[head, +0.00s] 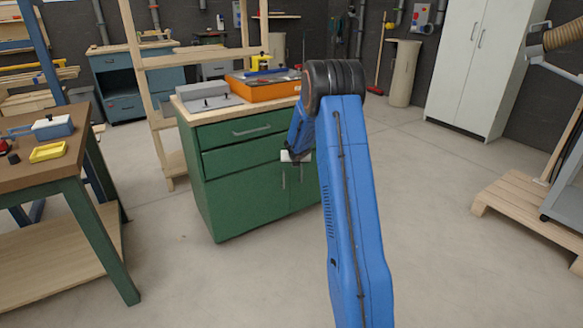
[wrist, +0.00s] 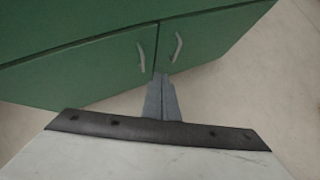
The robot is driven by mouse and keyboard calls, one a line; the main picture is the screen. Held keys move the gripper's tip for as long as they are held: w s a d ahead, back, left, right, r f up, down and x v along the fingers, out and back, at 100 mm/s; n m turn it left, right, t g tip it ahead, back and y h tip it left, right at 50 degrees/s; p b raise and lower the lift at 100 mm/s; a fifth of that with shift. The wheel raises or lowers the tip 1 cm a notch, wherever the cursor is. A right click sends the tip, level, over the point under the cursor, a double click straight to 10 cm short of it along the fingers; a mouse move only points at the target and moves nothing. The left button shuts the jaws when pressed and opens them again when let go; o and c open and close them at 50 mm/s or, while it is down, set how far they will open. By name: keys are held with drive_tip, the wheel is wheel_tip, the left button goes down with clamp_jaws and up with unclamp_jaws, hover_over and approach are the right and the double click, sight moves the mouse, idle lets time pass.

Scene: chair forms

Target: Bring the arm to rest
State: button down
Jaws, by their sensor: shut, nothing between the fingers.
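My gripper (wrist: 162,82) shows in the wrist view with its two grey fingers together, shut and empty. It points toward the lower front of the green cabinet (wrist: 85,65), near the two door handles. In the head view my blue arm rises in the middle and bends down at a black joint. The wrist end hangs in front of the green cabinet (head: 232,190), and the fingers are hard to make out there. Whether anything touches the cabinet cannot be told.
An orange case (head: 262,90) and a grey box (head: 208,97) sit on the cabinet top. A workbench (head: 60,160) with a yellow tray (head: 48,151) stands at the left. A pallet (head: 530,205) lies at the right. A white locker (head: 478,65) stands behind. Open floor (head: 430,230) lies right of my arm.

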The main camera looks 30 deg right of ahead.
drive_tip(key=shift+s+r, duration=0.35)
drive_tip(key=s+a+r+m+h, duration=0.1)
drive_tip(key=s+a+r+m, duration=0.25)
drive_tip(key=r, duration=0.45)
drive_tip(key=s+a+r+m+h, duration=0.1)
drive_tip(key=s+a+r+m, duration=0.1)
drive_tip(key=s+r+m, duration=0.35)
drive_tip(key=s+a+r+m, duration=0.6)
drive_tip(key=s+r, duration=0.5)
drive_tip(key=s, duration=0.1)
drive_tip(key=s+a+f+m+g+y, duration=0.1)
drive_tip(key=s+a+m+y, duration=0.1)
drive_tip(key=s+a+m, duration=0.3)
drive_tip(key=s+a+f+m+g+y, duration=0.1)
drive_tip(key=s+a+m, duration=0.4)
drive_tip(key=s, duration=1.5)
drive_tip(key=s+a+f+m+g+y, duration=0.1)
drive_tip(key=s+a+m, duration=0.4)
drive_tip(key=s+a, duration=0.8)
drive_tip(key=shift+s+a+f+y, duration=0.15)
drive_tip(key=shift+a+f+y, duration=0.3)
drive_tip(key=shift+y, duration=0.75)
drive_tip(key=shift+d, duration=0.1)
